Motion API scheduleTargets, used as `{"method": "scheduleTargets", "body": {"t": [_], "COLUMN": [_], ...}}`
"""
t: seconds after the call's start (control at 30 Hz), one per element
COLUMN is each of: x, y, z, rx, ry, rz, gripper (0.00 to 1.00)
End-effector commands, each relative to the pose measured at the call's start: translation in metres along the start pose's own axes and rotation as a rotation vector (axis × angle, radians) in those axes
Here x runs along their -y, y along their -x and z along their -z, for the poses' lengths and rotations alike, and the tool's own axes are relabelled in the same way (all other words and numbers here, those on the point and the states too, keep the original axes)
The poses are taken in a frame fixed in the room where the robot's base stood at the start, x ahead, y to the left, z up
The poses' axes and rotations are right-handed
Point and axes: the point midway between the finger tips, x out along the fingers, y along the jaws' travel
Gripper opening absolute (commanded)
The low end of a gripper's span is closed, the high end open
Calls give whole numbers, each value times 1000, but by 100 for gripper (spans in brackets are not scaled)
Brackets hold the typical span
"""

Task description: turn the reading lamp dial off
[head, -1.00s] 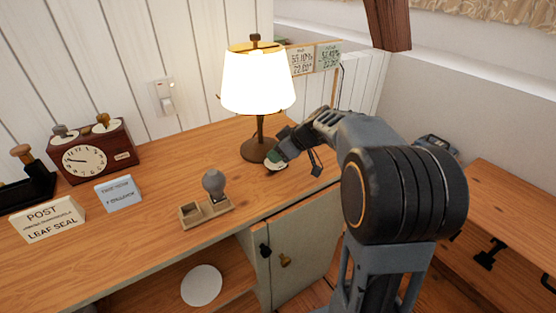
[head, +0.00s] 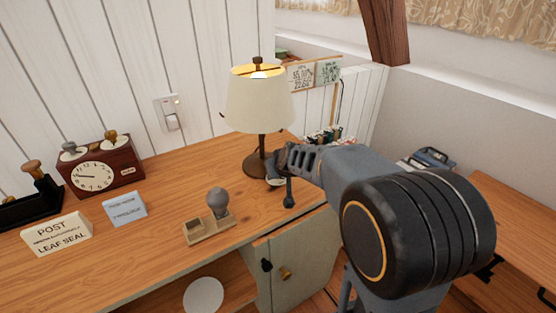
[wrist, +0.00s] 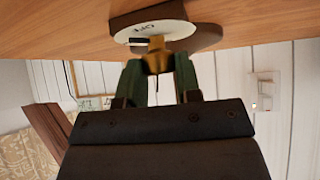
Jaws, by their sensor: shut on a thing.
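The reading lamp (head: 259,103) stands on the wooden desk. Its cream shade looks dull, with only a yellow tint at its top opening. The dial (head: 274,182) sits at the lamp's base, mostly hidden behind my gripper (head: 279,166). In the wrist view, which is upside down, the dial's white face (wrist: 180,31) reads "OFF". A brass knob (wrist: 156,43) stands out from it. My gripper (wrist: 157,64) is shut on this knob, with a green finger on each side.
A wooden tray with a grey-knobbed stamp (head: 218,203) stands left of the lamp. A clock (head: 100,172) and small signs (head: 56,233) are further left. Small items and a card board (head: 315,72) stand behind.

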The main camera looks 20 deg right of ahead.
Motion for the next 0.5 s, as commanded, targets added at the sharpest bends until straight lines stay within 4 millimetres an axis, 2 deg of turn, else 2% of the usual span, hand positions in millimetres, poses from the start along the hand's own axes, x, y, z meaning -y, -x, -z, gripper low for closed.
{"method": "scheduleTargets", "body": {"t": [0.03,0.5], "x": [-1,2], "y": [5,7], "z": [4,12], "rx": [9,6], "ry": [-9,-126], "rz": [-13,-115], "gripper": [8,7]}}
